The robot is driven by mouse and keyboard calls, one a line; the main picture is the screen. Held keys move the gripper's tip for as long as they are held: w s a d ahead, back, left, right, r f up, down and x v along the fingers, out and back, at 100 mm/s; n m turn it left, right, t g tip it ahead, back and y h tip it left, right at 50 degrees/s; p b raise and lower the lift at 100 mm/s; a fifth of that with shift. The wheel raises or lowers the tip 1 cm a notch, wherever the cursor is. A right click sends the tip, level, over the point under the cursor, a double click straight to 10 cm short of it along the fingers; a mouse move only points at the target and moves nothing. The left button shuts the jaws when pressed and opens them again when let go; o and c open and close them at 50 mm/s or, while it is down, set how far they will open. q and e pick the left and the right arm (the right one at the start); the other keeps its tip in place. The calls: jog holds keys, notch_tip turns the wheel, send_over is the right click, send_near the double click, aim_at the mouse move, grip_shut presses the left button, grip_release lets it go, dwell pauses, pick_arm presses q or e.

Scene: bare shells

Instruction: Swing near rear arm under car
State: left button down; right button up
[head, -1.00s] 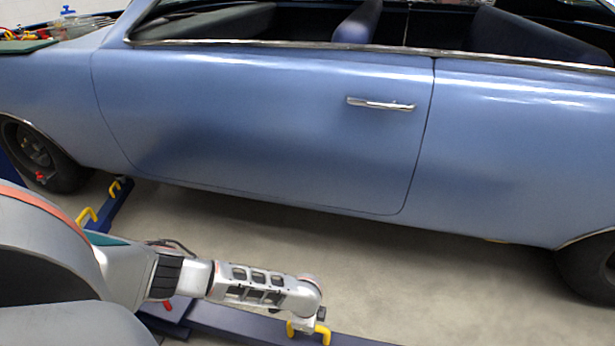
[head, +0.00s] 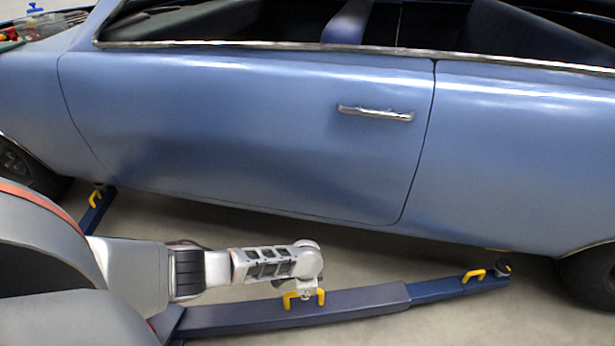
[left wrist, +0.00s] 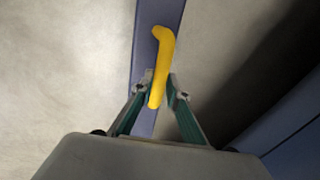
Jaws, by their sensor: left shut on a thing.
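The near rear lift arm (head: 370,301) is a long blue beam low over the floor, running right towards the rear wheel. Its round dark pad (head: 503,265) shows just below the car's sill line, close to the sill's shadow. A yellow handle (head: 320,298) stands on the beam's middle part. My left gripper (head: 304,292) is shut on this handle. In the left wrist view, the fingers (left wrist: 158,88) sit on either side of the yellow handle (left wrist: 162,50), with the beam beneath. The blue car (head: 250,130) stands along the far side. My right gripper is out of view.
Another blue lift arm (head: 98,208) reaches towards the front wheel (head: 25,170) at left. The rear wheel (head: 592,272) stands at the right edge. Grey floor between beam and car is clear.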

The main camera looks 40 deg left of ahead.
pick_arm(q)
jog(key=shift+n, duration=0.5)
jog(key=w+a, duration=0.2)
jog(key=a, duration=0.1)
jog(key=a+b, duration=0.1)
jog(key=shift+w+a+r, duration=0.2)
jog(key=shift+w, duration=0.2)
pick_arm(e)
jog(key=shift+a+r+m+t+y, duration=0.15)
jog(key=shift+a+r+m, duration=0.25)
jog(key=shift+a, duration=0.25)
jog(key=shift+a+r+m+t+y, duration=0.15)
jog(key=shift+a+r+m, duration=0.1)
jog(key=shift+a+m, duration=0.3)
pick_arm(q)
jog(key=c, duration=2.1)
grip_release()
jog(key=shift+o, duration=0.7)
jog(key=shift+f, duration=0.15)
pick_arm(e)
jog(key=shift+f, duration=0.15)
pick_arm(q)
jog(key=shift+d, duration=0.15)
